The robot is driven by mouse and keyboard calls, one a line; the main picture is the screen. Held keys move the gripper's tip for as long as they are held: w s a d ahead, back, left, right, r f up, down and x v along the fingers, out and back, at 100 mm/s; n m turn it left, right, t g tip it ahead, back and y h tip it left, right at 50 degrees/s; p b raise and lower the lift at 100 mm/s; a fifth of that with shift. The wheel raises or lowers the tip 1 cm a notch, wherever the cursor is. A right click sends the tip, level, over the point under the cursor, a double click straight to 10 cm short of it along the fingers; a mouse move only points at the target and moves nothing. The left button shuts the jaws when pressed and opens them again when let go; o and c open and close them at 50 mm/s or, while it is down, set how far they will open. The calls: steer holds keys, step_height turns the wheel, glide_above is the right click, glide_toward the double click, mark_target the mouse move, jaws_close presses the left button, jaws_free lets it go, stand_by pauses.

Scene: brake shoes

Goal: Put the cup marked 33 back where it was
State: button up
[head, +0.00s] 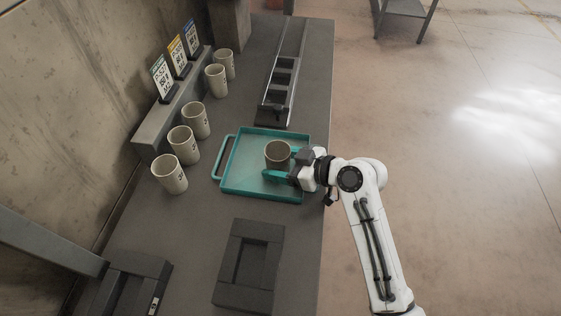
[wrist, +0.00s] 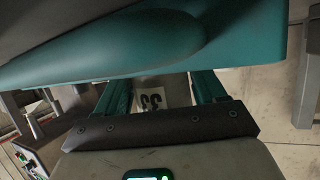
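A brownish-grey cup (head: 278,153) stands upright over the right part of the teal tray (head: 235,180) in the head view. My gripper (head: 284,170) reaches in from the right, low beside this cup, with one teal finger visible along its near side. In the wrist view, a white label reading 33 shows on the cup (wrist: 152,98), between the two teal fingers of my gripper (wrist: 165,88). The fingers are spread around the cup. Whether they press on it, and whether its base touches the tray, I cannot tell.
Several similar cups (head: 169,174) stand in a row beside a grey ledge (head: 160,135) holding number cards (head: 162,80). There is a gap in this row between the second and third cups from the back. A dark rack (head: 280,85) and a dark square fixture (head: 249,266) flank the tray.

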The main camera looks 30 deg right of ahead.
steer(key=o, duration=0.3)
steer(key=shift+r, duration=0.25)
steer(key=shift+s+d, duration=0.25)
steer(key=b+v, duration=0.1)
steer(key=v, duration=1)
steer(key=shift+s+r, duration=0.1)
steer(key=shift+s, duration=0.05)
